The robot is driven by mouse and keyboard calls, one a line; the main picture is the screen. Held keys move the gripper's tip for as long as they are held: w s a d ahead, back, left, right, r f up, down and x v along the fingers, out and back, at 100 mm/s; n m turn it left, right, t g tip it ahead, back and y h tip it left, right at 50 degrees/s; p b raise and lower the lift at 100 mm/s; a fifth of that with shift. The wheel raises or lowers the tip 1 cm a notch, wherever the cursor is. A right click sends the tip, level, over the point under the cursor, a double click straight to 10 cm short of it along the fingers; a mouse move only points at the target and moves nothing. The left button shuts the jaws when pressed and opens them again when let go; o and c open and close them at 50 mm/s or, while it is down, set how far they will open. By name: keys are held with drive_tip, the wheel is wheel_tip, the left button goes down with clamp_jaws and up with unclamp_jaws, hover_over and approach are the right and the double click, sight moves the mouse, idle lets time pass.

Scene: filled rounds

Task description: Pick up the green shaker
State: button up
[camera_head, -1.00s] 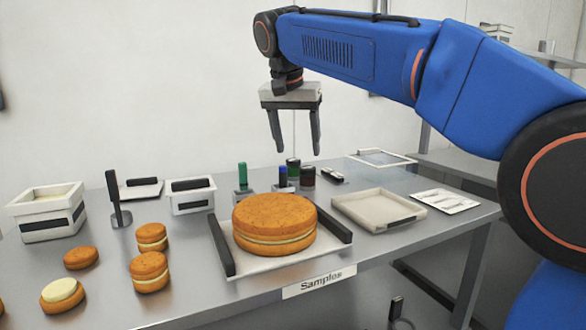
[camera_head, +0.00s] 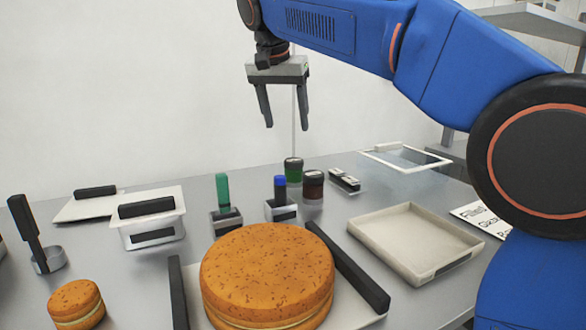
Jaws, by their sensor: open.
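The green shaker (camera_head: 293,172), a small jar with a dark lid and green body, stands upright at the back of the steel table. A similar dark red jar (camera_head: 313,185) stands close beside it, to the right and slightly nearer. My gripper (camera_head: 286,127) is open and empty, with its fingers pointing down. It hangs in the air, above the green shaker in the picture and clearly apart from it.
A green-handled tool (camera_head: 222,190) and a blue-topped one (camera_head: 280,187) stand in small holders left of the jars. A large layered cake (camera_head: 268,275) sits in front. An empty beige tray (camera_head: 408,240) is at right, and a white lidded tub (camera_head: 150,230) at left.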

sight(292, 161)
drive_tip(key=x, duration=1)
drive_tip(key=shift+d+f, duration=0.1)
drive_tip(key=shift+f, duration=0.3)
drive_tip(key=shift+x, duration=3.15)
drive_tip(key=c, duration=1.2)
